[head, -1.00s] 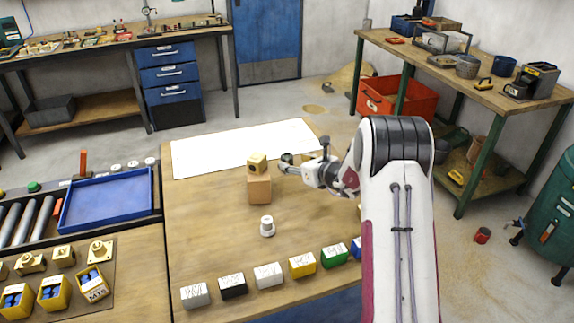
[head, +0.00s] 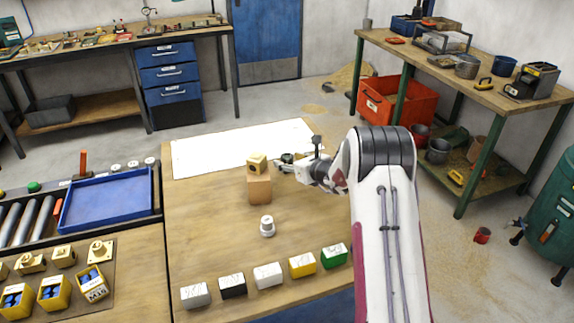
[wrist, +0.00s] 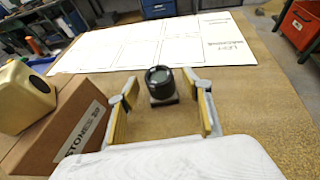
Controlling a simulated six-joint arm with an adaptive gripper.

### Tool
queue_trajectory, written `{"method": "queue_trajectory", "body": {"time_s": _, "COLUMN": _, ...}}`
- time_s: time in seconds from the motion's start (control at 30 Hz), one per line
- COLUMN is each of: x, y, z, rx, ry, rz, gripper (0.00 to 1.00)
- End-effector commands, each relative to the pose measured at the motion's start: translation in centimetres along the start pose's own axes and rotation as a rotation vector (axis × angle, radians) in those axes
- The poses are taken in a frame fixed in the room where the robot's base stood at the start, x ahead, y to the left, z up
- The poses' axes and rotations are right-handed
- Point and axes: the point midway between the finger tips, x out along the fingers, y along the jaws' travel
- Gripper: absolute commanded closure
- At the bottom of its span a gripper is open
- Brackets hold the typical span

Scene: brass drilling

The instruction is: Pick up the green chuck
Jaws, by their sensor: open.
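A short dark cylinder with a grey-green round top (wrist: 160,80) stands on the table just beyond the fingertips in the wrist view. It is small beside my gripper in the head view (head: 286,158). It is the likeliest chuck, but its green is faint. My gripper (wrist: 161,100) is open and empty, its two yellow-lined fingers on either side of the line to the cylinder. In the head view my gripper (head: 292,166) is low over the table, right of a brown block. A white knob-like piece (head: 267,227) stands nearer the front.
The brown block (head: 259,190), marked STONES in the wrist view, carries a yellow piece (head: 256,163) close left of my gripper. White sheets (head: 215,152) lie behind. Labelled boxes line the front edge, including a green box (head: 335,257). A blue tray (head: 105,200) is at left.

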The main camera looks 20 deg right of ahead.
Motion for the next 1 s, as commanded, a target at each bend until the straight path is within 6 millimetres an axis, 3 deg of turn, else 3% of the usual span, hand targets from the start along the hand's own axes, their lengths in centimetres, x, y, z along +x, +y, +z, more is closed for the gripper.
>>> {"method": "queue_trajectory", "body": {"time_s": 0.23, "x": 1.6, "y": 0.1, "z": 0.1, "rx": -0.001, "ry": -0.001, "rz": 0.001, "gripper": 0.51}}
{"method": "queue_trajectory", "body": {"time_s": 0.8, "x": 1.8, "y": 0.0, "z": 0.1, "rx": 0.000, "ry": 0.000, "rz": 0.000, "gripper": 0.51}}
{"method": "queue_trajectory", "body": {"time_s": 0.83, "x": 1.8, "y": 0.0, "z": 0.1, "rx": 0.000, "ry": 0.000, "rz": 0.000, "gripper": 0.53}}
{"method": "queue_trajectory", "body": {"time_s": 1.0, "x": 1.8, "y": 0.0, "z": 0.1, "rx": 0.000, "ry": 0.000, "rz": 0.000, "gripper": 0.97}}
